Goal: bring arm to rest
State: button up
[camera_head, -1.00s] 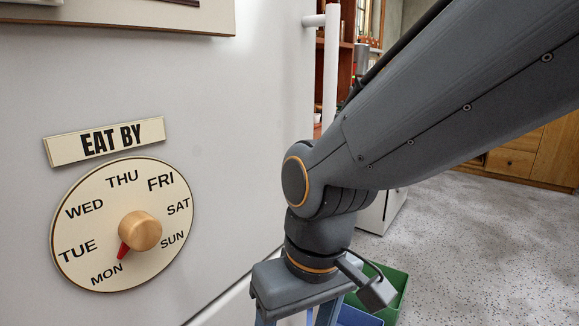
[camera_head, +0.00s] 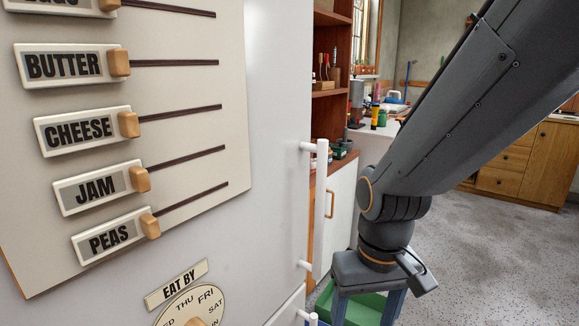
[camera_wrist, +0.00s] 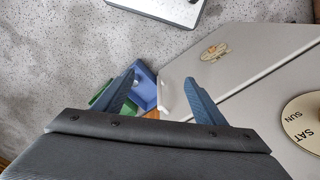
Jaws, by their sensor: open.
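My arm reaches down from the upper right in the head view. My gripper (camera_head: 366,312) hangs at its end with the fingers pointing down, to the right of the white fridge-like door. In the wrist view my gripper (camera_wrist: 160,77) shows its two blue fingers spread apart, with nothing held between them. The fingertips appear apart from the door panels. In the head view the lower ends of the fingers are close to the bottom edge of the picture.
The white door (camera_head: 276,150) carries a slider board (camera_head: 200,85) and an EAT BY dial (camera_head: 183,306). A white handle (camera_head: 320,195) stands out near my arm. Below are a green bin (camera_head: 364,306) and a blue bin (camera_wrist: 145,92). Speckled floor (camera_head: 480,250) lies open at right.

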jog(key=s+d+r+m+p, duration=0.1)
jog(key=s+d+r+p, duration=0.1)
jog(key=d+r+p, duration=0.4)
jog(key=r+p, duration=0.2)
jog(key=p, duration=0.1)
jog(key=shift+d+m, duration=0.3)
jog(key=shift+m, duration=0.1)
